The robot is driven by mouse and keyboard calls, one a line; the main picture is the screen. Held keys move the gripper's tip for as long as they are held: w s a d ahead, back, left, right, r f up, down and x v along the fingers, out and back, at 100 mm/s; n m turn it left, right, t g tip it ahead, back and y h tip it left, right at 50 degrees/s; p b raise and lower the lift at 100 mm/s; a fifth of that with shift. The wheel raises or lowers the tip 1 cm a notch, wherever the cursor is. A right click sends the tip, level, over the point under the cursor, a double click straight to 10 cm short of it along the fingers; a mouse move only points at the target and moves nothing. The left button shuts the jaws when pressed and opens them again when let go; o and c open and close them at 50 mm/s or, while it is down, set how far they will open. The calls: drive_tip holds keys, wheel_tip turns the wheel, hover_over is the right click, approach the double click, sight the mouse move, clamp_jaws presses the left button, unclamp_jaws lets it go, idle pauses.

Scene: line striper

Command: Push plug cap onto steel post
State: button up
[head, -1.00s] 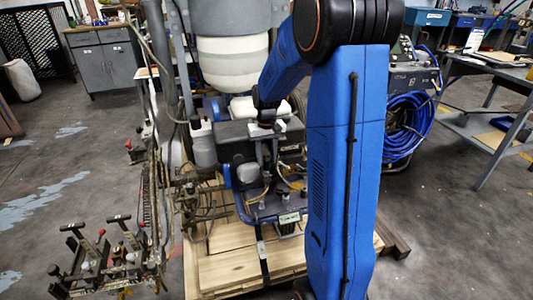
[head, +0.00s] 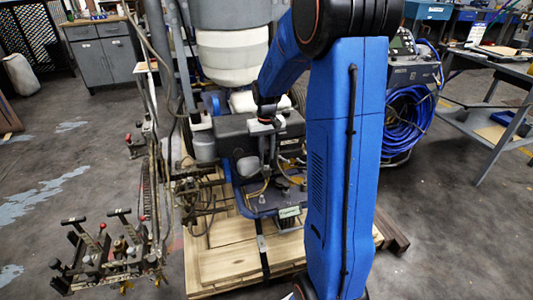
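My gripper (head: 268,140) is at the end of my blue arm, over the front of the line striper (head: 240,150). It is small in the head view and partly merges with the dark machine parts behind it, so I cannot tell whether its fingers are open or shut. I cannot make out the plug cap. I cannot pick out the steel post for certain among the machine's rods and hoses.
The striper stands on a wooden pallet (head: 222,262). Levers and brackets (head: 105,255) stick out at the lower left. A coil of blue hose (head: 405,125) is at the right, near a grey workbench (head: 495,125). A grey cabinet (head: 103,55) stands at the back left. The left floor is mostly clear.

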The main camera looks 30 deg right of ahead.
drive_tip(key=shift+c, duration=1.2)
drive_tip(key=shift+r, duration=0.7)
drive_tip(key=shift+r, duration=1.95)
drive_tip(key=shift+f, duration=0.1)
